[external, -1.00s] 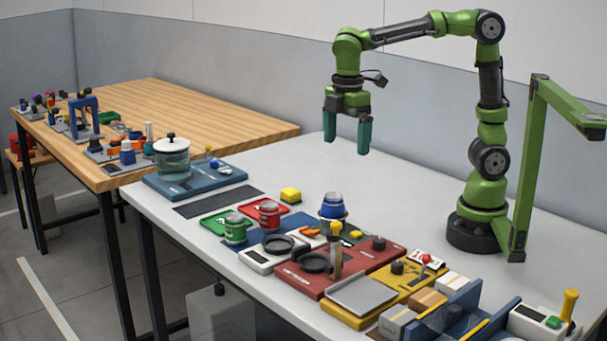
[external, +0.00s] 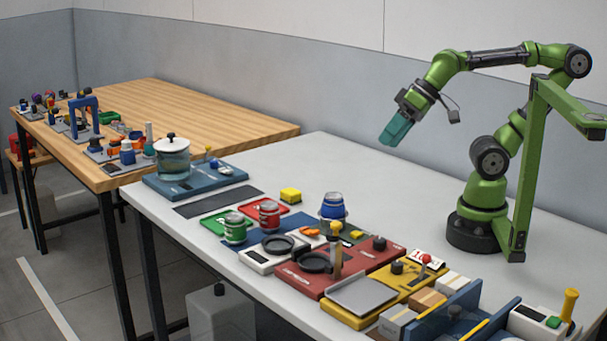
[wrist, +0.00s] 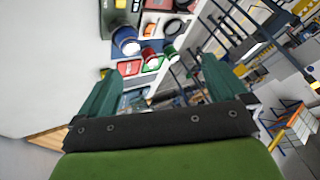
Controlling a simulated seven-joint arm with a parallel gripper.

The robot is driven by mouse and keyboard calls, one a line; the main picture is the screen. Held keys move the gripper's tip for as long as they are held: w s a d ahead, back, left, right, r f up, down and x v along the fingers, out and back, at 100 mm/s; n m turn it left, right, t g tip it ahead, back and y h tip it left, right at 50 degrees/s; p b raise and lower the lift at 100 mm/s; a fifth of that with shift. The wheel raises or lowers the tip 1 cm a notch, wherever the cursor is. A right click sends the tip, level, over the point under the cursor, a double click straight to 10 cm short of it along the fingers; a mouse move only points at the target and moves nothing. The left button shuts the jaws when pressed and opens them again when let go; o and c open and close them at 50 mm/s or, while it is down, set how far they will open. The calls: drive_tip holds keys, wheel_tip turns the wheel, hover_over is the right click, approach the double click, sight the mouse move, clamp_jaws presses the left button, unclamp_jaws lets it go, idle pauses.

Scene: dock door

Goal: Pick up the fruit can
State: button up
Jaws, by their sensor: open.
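Three cans stand on the white table: a green can (external: 235,231) on a green tray, a red can (external: 269,216) on a red tray, and a blue can (external: 333,206) farther right. Their labels are too small to read, so I cannot tell which holds fruit. My gripper (external: 394,135) is in the air above the table, up and to the right of the cans, tilted with its fingers toward the lower left. In the wrist view, my gripper (wrist: 155,80) is open and empty; the blue can (wrist: 127,42), red can (wrist: 150,56) and green can (wrist: 170,52) appear beyond it.
A glass pot (external: 172,160) stands on a blue base at the left. A yellow block (external: 291,195) lies behind the cans. Dark round pans, a red board (external: 300,283) and a grey tray (external: 361,294) crowd the front.

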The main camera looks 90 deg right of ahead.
idle(0.3)
drive_tip(key=shift+c, duration=0.8)
